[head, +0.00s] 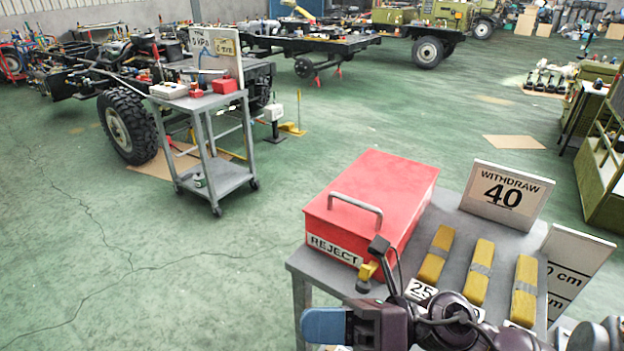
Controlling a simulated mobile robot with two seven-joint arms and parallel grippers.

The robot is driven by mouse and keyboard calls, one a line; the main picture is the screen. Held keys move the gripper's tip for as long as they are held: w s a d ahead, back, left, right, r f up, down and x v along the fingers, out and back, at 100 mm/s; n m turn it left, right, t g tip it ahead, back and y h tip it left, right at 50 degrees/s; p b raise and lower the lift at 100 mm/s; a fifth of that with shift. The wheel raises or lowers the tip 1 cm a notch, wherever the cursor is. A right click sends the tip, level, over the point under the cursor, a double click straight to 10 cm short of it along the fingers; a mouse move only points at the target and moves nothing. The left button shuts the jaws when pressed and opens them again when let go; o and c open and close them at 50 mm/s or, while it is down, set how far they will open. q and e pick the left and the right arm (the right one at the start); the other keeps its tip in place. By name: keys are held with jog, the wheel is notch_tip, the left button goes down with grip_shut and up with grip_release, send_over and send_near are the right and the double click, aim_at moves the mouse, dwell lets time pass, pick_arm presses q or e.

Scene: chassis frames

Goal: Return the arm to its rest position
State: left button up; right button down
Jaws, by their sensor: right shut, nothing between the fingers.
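My right gripper (325,325) is at the bottom of the head view, in front of the near edge of a grey table (320,268). Its blue fingertips point left, are shut and hold nothing. My right arm (450,325) comes in from the lower right, across the near part of the table, and hides some of it. My left gripper and left arm do not show.
On the table are a red REJECT box (375,198) with a handle, three yellow taped bars (436,255) and a WITHDRAW 40 sign (507,192). Another sign (575,262) stands right. A grey cart (215,178) and wheeled chassis (128,125) stand back left. Green floor between is clear.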

jog(key=w+d+f+m+t+h, duration=0.55)
jog(key=m+t, duration=0.45)
jog(key=m, duration=0.5)
jog(key=w+d+f+m+t+h, duration=0.2)
jog(key=d+f+m+t+h, duration=0.55)
jog(key=m, duration=0.75)
jog(key=s+d+f+m+g+h, duration=0.2)
jog(key=s+d+f+m, duration=0.4)
jog(key=f, duration=0.3)
jog(key=s+d+f+m+g+h, duration=0.3)
jog(key=s+d+f+m+h, duration=0.1)
jog(key=s+d+f+m, duration=0.3)
jog(key=shift+d+f+m+h, duration=0.25)
jog(key=shift+f+m, duration=0.25)
jog(key=shift+f, duration=0.4)
